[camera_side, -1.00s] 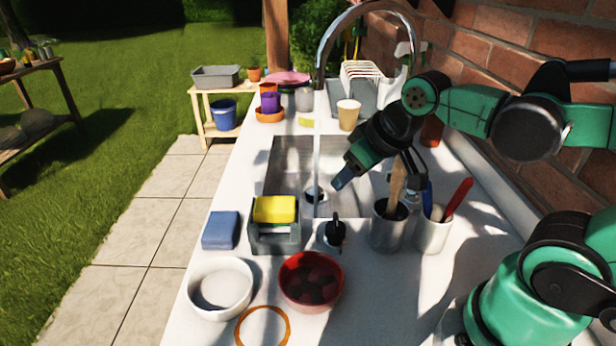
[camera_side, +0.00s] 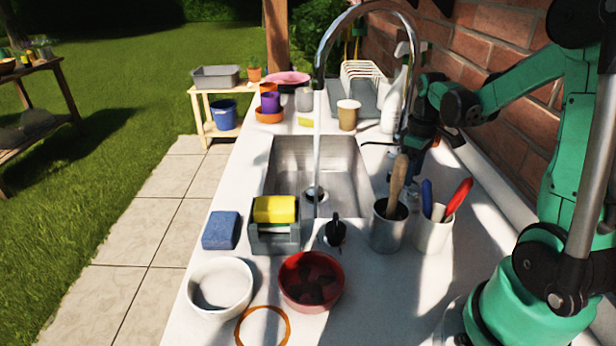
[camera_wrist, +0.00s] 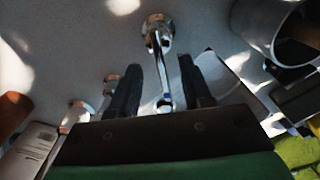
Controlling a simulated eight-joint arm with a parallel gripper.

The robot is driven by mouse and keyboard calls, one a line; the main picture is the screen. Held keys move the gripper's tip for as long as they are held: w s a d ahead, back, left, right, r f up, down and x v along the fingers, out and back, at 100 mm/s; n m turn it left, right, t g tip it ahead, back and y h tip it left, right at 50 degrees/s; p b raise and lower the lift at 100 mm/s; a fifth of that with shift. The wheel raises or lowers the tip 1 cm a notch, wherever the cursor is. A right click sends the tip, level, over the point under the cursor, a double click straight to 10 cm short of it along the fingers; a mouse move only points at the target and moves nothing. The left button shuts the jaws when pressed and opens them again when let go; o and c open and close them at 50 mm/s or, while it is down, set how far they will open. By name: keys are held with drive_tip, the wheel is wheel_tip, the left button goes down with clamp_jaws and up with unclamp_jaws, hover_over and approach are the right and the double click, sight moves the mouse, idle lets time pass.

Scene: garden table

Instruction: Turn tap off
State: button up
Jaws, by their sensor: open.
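The chrome gooseneck tap (camera_side: 322,50) arches over the steel sink (camera_side: 341,160). A stream of water (camera_side: 317,150) runs from its spout into the basin. My gripper (camera_side: 408,160) is low at the back right of the sink, near the tap's base, partly hidden behind the utensil cups. In the wrist view my gripper (camera_wrist: 160,68) is open, with its two dark fingers apart. A chrome fitting with a thin rod (camera_wrist: 158,32), apparently the tap's lever, lies between the fingers. I cannot tell whether either finger touches it.
A metal cup (camera_side: 387,232) with a wooden handle and a white cup (camera_side: 432,236) with coloured handles stand in front of my gripper. A spray bottle (camera_side: 392,105) and paper cup (camera_side: 347,116) stand behind. The brick wall (camera_side: 500,60) bounds the right.

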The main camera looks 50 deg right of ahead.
drive_tip(key=shift+f, duration=1.05)
clamp_jaws()
drive_tip(key=shift+m, duration=0.4)
drive_tip(key=m, duration=0.4)
drive_tip(key=shift+d+m, duration=0.25)
drive_tip(key=shift+m, duration=0.05)
drive_tip(key=shift+s+d+m, duration=0.1)
drive_tip(key=shift+m, duration=1)
drive_tip(key=shift+s+d+m, duration=0.1)
drive_tip(key=shift+m, duration=1)
